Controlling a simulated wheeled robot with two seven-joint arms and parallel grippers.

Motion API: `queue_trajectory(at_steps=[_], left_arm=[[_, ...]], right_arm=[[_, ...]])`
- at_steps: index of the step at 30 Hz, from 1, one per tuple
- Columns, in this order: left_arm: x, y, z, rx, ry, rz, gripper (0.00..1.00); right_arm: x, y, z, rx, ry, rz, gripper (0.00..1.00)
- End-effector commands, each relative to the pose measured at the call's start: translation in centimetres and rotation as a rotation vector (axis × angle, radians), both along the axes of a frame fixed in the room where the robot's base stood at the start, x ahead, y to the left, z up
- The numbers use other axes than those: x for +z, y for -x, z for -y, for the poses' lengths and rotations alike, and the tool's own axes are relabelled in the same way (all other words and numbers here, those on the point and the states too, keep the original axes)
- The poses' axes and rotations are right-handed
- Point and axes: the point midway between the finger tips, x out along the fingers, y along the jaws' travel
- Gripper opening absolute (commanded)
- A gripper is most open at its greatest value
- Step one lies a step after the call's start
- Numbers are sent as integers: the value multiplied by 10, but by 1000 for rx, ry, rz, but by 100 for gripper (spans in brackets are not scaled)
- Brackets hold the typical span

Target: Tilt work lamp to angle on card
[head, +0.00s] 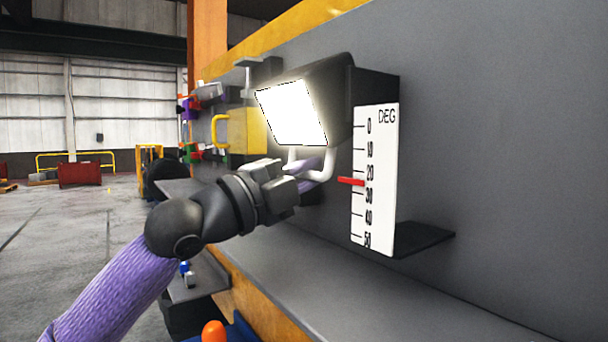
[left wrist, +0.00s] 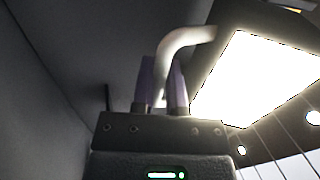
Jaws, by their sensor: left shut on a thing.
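The work lamp (head: 335,85) is a dark housing on the grey wall panel, its lit white face (head: 292,112) tilted; the face also glows in the left wrist view (left wrist: 255,75). A white bent handle (head: 326,172) hangs below the lamp. A white scale plate (head: 376,185) marked DEG runs from 0 to 50. Its red pointer (head: 350,181) stands between 20 and 30, near the middle. My left gripper (head: 307,172) is shut on the handle; in the left wrist view the lavender fingers (left wrist: 161,88) sit either side of it. My right gripper is out of view.
A dark shelf (head: 425,239) juts out below the scale. A grey ledge (head: 330,285) runs along the wall's foot. A yellow box (head: 246,132) and small coloured items (head: 190,107) are further along the wall. Open floor (head: 70,235) lies to the left.

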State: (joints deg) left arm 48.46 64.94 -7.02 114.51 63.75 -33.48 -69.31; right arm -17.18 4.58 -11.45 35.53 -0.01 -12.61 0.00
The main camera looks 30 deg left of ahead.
Motion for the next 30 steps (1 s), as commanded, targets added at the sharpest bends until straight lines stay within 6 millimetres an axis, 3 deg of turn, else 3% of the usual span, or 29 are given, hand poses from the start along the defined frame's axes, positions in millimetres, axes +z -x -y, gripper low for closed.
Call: queue_trajectory(at_steps=[6,15,16,20,30], left_arm=[[-3,-17,7,-1,78,184,0],[-1,-18,8,-1,83,203,0],[-1,-18,8,-1,83,203,22],[-1,-18,8,-1,83,203,49],[-5,-15,6,2,81,204,49]], right_arm=[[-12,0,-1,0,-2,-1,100],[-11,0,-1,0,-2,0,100],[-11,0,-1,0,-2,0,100],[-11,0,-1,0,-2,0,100],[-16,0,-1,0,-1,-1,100]])
